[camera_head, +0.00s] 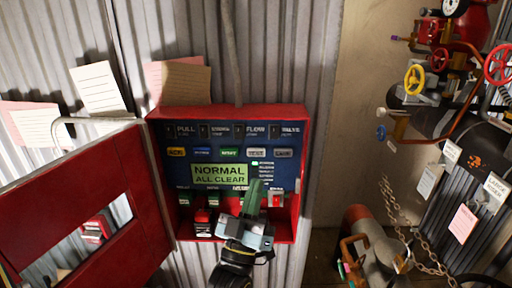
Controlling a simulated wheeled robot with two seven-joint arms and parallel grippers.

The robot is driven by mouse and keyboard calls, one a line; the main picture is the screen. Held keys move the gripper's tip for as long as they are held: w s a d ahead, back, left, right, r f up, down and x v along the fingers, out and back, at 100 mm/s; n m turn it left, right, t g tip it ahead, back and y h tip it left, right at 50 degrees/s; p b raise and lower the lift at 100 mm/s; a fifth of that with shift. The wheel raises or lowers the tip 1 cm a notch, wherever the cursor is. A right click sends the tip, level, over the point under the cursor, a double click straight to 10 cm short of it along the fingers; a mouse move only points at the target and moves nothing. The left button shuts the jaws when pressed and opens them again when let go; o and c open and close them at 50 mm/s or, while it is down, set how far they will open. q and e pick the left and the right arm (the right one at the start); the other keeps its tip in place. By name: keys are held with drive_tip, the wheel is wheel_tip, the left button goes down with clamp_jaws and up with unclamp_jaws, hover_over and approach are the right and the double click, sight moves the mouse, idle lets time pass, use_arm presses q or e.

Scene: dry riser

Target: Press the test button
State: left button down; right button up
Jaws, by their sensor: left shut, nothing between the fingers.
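A red cabinet (228,112) on the corrugated wall stands open and holds a dark blue control panel (170,139). The labels are too small for me to tell which is the test button. My left gripper (256,192) is shut and empty in front of the lower panel, just right of and below the display. It hides part of the lower row of switches. I cannot tell whether it touches the panel. My right gripper is not in view.
The red cabinet door (95,210) is swung open to the left. Paper notes (97,88) hang above it. At right are pipes with a yellow valve wheel (414,79), a red wheel (497,65), hanging tags (463,222) and a chain (411,232).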

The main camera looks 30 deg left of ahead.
sight(256, 152)
use_arm(q)
drive_tip(key=shift+s+a+r, duration=0.1)
drive_tip(key=shift+s+r, duration=0.05)
drive_tip(key=shift+r, duration=0.2)
drive_tip(key=shift+w+a+b, duration=0.45)
drive_tip(key=shift+w+a, duration=0.3)
drive_tip(key=shift+w, duration=0.5)
drive_tip(key=shift+w+a+b, duration=0.5)
drive_tip(key=shift+w+a, duration=0.3)
drive_tip(key=shift+w, duration=0.5)
drive_tip(key=shift+w+a+b, duration=0.45)
drive_tip(key=shift+w+a, duration=0.3)
drive_tip(key=shift+w, duration=0.5)
drive_tip(key=shift+w, duration=0.1)
drive_tip(key=shift+w+a, duration=0.2)
drive_tip(key=shift+w, duration=0.05)
